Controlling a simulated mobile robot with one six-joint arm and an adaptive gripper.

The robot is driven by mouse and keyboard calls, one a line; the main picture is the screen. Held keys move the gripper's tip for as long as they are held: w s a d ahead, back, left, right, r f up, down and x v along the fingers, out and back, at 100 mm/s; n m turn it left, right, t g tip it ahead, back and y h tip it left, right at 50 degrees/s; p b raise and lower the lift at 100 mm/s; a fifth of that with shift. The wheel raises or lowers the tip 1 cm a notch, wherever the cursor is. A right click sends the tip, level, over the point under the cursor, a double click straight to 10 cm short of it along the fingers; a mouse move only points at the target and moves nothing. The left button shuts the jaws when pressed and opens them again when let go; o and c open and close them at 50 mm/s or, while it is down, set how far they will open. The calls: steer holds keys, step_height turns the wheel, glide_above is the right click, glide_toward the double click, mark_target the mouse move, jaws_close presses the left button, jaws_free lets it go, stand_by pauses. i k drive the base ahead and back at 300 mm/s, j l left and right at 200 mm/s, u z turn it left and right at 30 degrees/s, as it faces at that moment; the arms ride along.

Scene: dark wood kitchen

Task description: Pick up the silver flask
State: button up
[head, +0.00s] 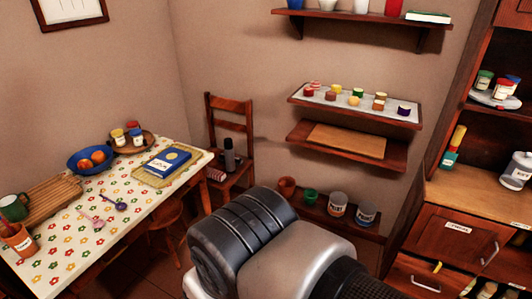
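A grey, silvery flask (229,160) with a darker top stands upright on the seat of a wooden chair (229,128) by the back wall. It is small in the head view, and its finish is hard to make out. My gripper's fingers are not in view. My own arm fills the bottom centre, in front of and below the chair, well apart from the flask.
A striped folded cloth (215,174) lies beside the flask. A table with a flowered cloth (70,243) stands at left, with a blue bowl (92,168) and a blue book (168,160). Wall shelves (350,152) and a cabinet (450,237) are at right.

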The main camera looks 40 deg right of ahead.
mark_target(228, 142)
steer(key=z, duration=1.05)
steer(key=i+l+u, duration=0.5)
steer(key=i+l, duration=0.25)
steer(key=i, duration=0.7)
steer(key=i+l+u, duration=0.5)
steer(key=i+l, duration=0.8)
